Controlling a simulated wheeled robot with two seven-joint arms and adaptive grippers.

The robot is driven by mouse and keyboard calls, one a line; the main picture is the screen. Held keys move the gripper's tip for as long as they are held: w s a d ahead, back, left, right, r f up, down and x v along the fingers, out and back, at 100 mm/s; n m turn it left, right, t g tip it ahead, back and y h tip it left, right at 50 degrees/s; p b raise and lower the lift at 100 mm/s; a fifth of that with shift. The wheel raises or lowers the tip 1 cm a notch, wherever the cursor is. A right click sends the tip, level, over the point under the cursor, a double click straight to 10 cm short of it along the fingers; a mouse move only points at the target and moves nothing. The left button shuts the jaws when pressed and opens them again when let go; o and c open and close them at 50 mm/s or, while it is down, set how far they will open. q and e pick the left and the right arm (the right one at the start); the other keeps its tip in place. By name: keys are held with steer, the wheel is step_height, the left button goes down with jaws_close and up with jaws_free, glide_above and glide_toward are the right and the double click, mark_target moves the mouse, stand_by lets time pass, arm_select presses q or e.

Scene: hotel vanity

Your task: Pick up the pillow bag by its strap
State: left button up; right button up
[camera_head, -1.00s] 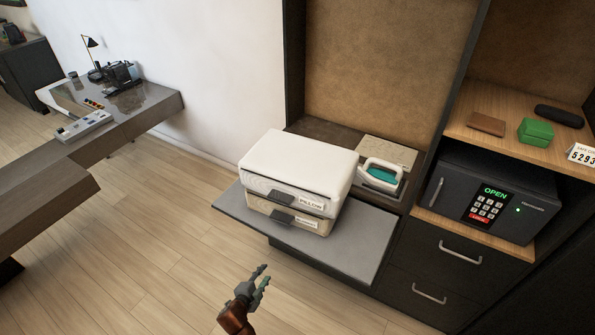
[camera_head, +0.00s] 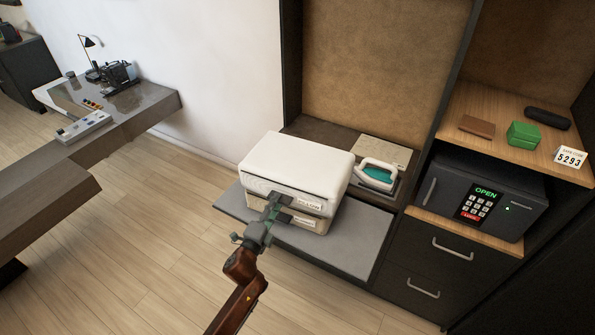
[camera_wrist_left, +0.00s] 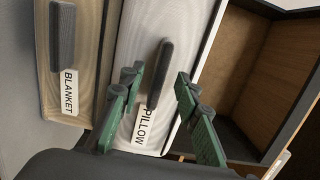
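The white pillow bag (camera_head: 295,160) lies on top of the beige blanket bag (camera_head: 325,222) on a grey pull-out shelf. Its dark strap shows at its front beside the PILLOW label (camera_head: 309,205). In the left wrist view the strap (camera_wrist_left: 160,72) stands between the two green fingers of my left gripper (camera_wrist_left: 158,100), which are apart. In the head view my left gripper (camera_head: 272,208) is in front of the bag and covers part of the strap. I cannot tell whether a finger touches the strap. My right gripper is in neither view.
The grey shelf (camera_head: 357,245) has bare room right of the bags. An iron (camera_head: 377,174) stands behind it to the right. A safe (camera_head: 487,198) reading OPEN sits at the right. A desk (camera_head: 140,103) is at the left, with clear floor between.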

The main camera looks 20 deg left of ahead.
arm_select(q)
steer(key=shift+w+f, duration=0.1)
steer(key=shift+w, duration=0.8)
jaws_close()
stand_by(0.4)
